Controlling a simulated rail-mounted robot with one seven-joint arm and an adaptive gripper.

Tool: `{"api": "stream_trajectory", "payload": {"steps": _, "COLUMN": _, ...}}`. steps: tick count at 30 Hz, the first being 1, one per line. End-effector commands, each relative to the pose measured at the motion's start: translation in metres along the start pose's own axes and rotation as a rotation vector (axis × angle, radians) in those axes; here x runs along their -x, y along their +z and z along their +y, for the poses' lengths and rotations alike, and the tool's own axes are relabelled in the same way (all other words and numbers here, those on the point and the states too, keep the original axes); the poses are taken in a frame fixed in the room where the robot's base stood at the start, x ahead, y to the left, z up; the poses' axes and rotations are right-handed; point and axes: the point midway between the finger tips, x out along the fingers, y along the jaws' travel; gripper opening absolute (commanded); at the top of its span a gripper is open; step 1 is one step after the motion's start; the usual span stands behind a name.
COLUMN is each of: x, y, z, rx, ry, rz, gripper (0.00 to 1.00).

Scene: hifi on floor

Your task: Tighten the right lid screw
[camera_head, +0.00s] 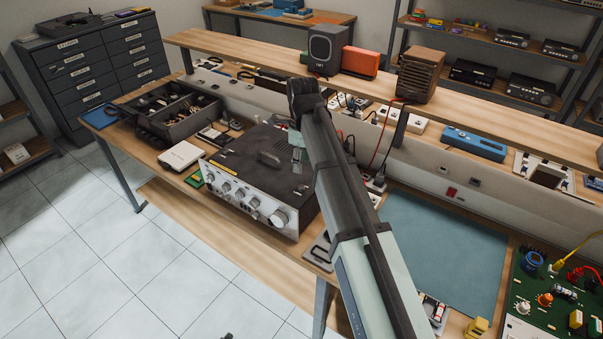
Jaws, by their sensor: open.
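A hi-fi unit (243,196) stands on the wooden bench, with a silver front panel of knobs and a dark top lid (240,150). A small handle (269,159) sits on the lid. My arm reaches in from the lower right and bends down over the lid's right part. My gripper (298,160) is above or at that part, small and partly hidden by my own arm; it is open. I cannot tell whether it touches the lid. The right lid screw cannot be made out; my arm covers much of the lid's right edge.
A dark compartment tray (178,113) and a white box (180,155) lie left of the unit. A teal mat (445,250) and a green circuit board (545,300) are at right. A raised shelf (230,48) holds a speaker (327,48) behind my arm.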

Motion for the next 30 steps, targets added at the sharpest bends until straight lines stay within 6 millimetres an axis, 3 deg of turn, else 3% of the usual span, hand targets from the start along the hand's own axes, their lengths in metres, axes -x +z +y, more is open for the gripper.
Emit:
{"api": "stream_trajectory", "payload": {"steps": 3, "x": 0.017, "y": 0.001, "z": -0.001, "rx": 0.0, "ry": -0.001, "rz": -0.001, "gripper": 0.49}}
{"api": "stream_trajectory", "payload": {"steps": 8, "x": 0.028, "y": 0.0, "z": 0.0, "rx": 0.0, "ry": 0.0, "rz": 0.0, "gripper": 0.49}}
{"api": "stream_trajectory", "payload": {"steps": 23, "x": 0.029, "y": 0.001, "z": 0.0, "rx": 0.001, "ry": -0.001, "rz": 0.001, "gripper": 0.49}}
{"api": "stream_trajectory", "payload": {"steps": 26, "x": 0.028, "y": 0.013, "z": -0.001, "rx": 0.009, "ry": -0.019, "rz": 0.005, "gripper": 0.49}}
{"api": "stream_trajectory", "payload": {"steps": 30, "x": 0.024, "y": 0.059, "z": -0.001, "rx": 0.041, "ry": -0.087, "rz": 0.018, "gripper": 0.49}}
